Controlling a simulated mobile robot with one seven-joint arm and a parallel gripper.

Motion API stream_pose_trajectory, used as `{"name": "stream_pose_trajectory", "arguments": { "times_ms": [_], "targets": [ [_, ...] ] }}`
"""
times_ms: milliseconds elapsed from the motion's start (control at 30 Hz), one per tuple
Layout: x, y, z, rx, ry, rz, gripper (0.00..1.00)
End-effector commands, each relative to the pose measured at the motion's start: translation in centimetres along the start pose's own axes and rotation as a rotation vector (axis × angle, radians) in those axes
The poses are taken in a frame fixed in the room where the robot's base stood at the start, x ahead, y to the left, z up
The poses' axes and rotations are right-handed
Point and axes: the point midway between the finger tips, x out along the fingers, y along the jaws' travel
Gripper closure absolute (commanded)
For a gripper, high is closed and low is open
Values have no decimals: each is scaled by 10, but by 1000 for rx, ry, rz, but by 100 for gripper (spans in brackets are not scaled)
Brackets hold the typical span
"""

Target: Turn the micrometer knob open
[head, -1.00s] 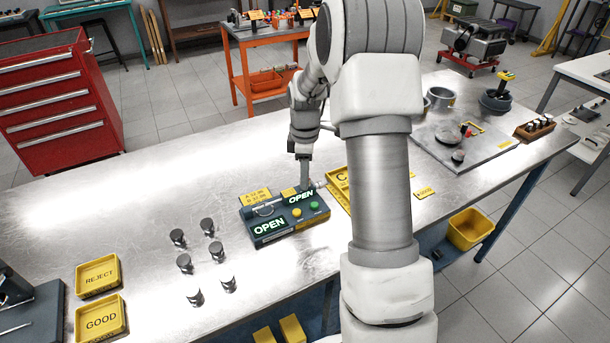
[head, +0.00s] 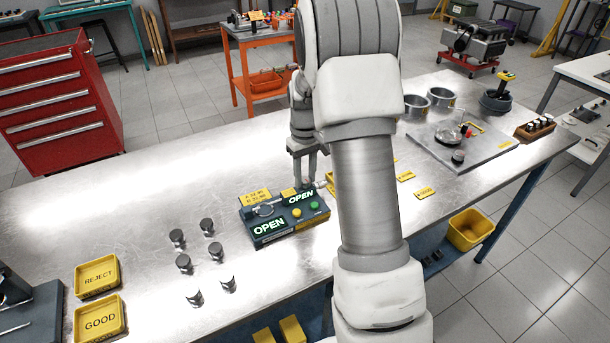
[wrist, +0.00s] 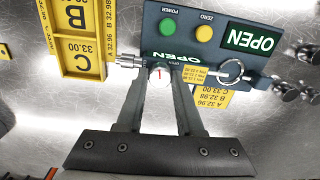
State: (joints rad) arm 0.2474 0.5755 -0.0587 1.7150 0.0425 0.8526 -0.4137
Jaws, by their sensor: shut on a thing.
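The micrometer sits on a dark gauge stand (head: 285,229) on the metal bench. Its ring-shaped frame (wrist: 230,71) shows in the wrist view, and its silver end (wrist: 128,60) sticks out past my fingers. Both green displays on the stand read OPEN. My gripper (head: 303,180) points down at the back right of the stand. The fingers cover part of the barrel.
Several dark metal cylinders (head: 185,263) stand left of the stand. Yellow REJECT (head: 97,277) and GOOD (head: 100,317) trays lie at the far left. A yellow tray marked B and C (wrist: 79,45) lies close beside the micrometer end. The bench behind the stand is clear.

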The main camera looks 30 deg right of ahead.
Motion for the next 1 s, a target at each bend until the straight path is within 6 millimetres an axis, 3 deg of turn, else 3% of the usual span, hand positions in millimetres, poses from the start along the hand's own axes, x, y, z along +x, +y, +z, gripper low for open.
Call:
{"name": "stream_pose_trajectory", "arguments": {
  "times_ms": [600,1000],
  "targets": [
    [-1,0,0,544,2,1,100],
    [-1,0,0,725,2,0,100]
  ]
}}
